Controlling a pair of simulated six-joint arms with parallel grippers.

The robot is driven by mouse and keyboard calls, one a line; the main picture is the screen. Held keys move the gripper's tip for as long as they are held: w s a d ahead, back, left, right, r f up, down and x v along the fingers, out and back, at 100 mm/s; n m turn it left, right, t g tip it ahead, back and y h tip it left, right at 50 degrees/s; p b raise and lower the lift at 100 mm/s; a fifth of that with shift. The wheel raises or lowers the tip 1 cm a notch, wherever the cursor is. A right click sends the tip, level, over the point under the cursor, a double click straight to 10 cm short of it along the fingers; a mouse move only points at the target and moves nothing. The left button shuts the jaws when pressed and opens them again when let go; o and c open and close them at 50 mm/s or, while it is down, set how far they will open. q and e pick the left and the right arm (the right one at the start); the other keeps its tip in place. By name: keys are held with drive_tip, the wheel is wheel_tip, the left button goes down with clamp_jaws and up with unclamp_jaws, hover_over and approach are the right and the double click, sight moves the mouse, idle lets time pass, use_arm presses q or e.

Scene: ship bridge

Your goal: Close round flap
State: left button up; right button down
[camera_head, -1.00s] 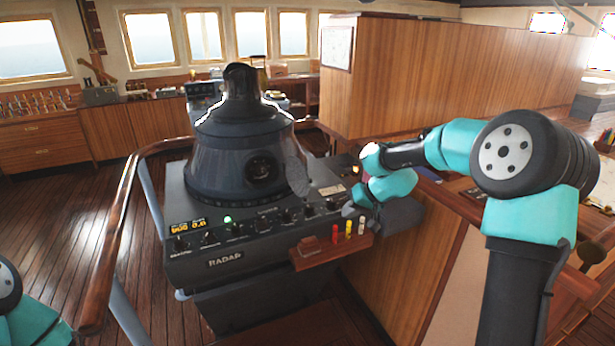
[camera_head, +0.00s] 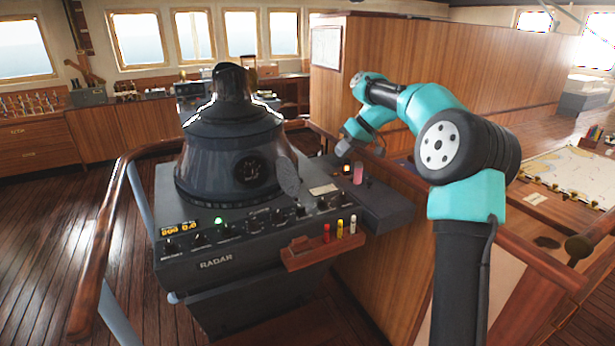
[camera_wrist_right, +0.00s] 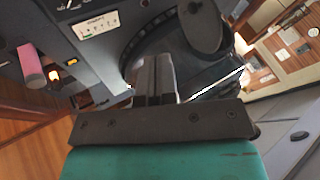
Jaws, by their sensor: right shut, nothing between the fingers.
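The round flap (camera_head: 289,177) is a dark grey disc on the right side of the round opening (camera_head: 251,168) in the radar's dark cone housing (camera_head: 225,145). It stands open, swung out from the housing, and the opening is uncovered. In the right wrist view the flap (camera_wrist_right: 204,27) shows as a dark disc above and right of the fingers. My right gripper (camera_head: 343,149) is behind and right of the flap, apart from it. Its fingers (camera_wrist_right: 155,68) are shut and empty. My left gripper is not in view.
The radar panel (camera_head: 215,262) has knobs and a green light. A pink cylinder (camera_head: 358,173) stands on its right side, also in the wrist view (camera_wrist_right: 29,66). A small wooden rack (camera_head: 312,256) holds red, yellow and white pieces. A wooden handrail (camera_head: 100,245) runs along the left.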

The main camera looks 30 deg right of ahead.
sight(289, 175)
drive_tip(key=shift+a+f, duration=0.1)
drive_tip(key=shift+f, duration=0.05)
drive_tip(key=w+a+f, duration=0.3)
drive_tip(key=a+f, duration=0.4)
drive_tip(key=a, duration=0.1)
drive_tip(key=shift+w+a+f, duration=0.25)
drive_tip(key=shift+a+f, duration=0.1)
drive_tip(key=shift+a, duration=0.25)
